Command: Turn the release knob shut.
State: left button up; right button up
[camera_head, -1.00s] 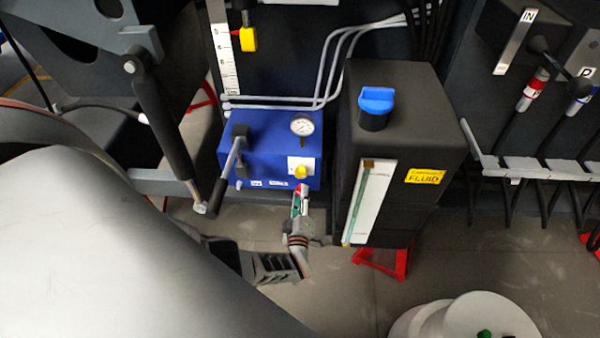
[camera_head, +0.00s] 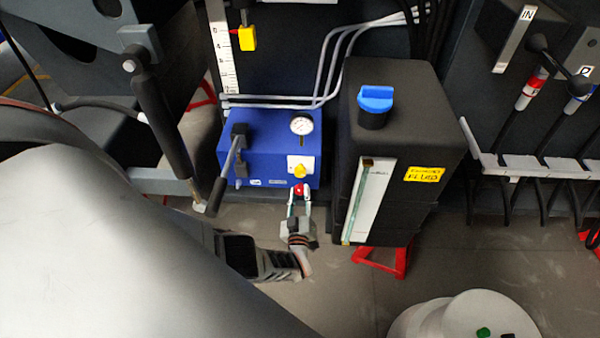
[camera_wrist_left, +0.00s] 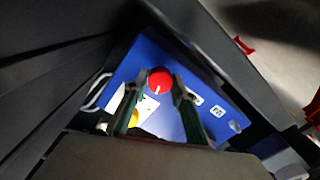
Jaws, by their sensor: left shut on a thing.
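The red release knob (camera_head: 299,188) sits low on the front of the blue pump box (camera_head: 266,132). It has a white mark, which shows in the left wrist view (camera_wrist_left: 160,79). My left gripper (camera_head: 299,193) reaches up to it from below, with one finger on each side, and is shut on the knob. In the wrist view the fingers flank the knob and hide part of the box face. My right gripper is not in view.
A yellow knob (camera_head: 300,171) on a white plate is just above the red knob. A gauge (camera_head: 302,125) tops the box, and a lever handle (camera_head: 217,194) hangs at its left. A black fluid tank (camera_head: 405,110) with a blue cap (camera_head: 376,100) stands close on the right.

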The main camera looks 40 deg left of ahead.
pick_arm(q)
jog(key=shift+w+a+r+m, duration=0.1)
jog(key=shift+m, duration=0.8)
jog(key=shift+w+r+m, duration=0.1)
jog(key=shift+m, duration=0.8)
jog(key=o, duration=1)
jog(key=shift+o, duration=0.6)
jog(key=shift+f, duration=0.15)
jog(key=shift+s, duration=0.1)
jog(key=shift+s+f, duration=0.1)
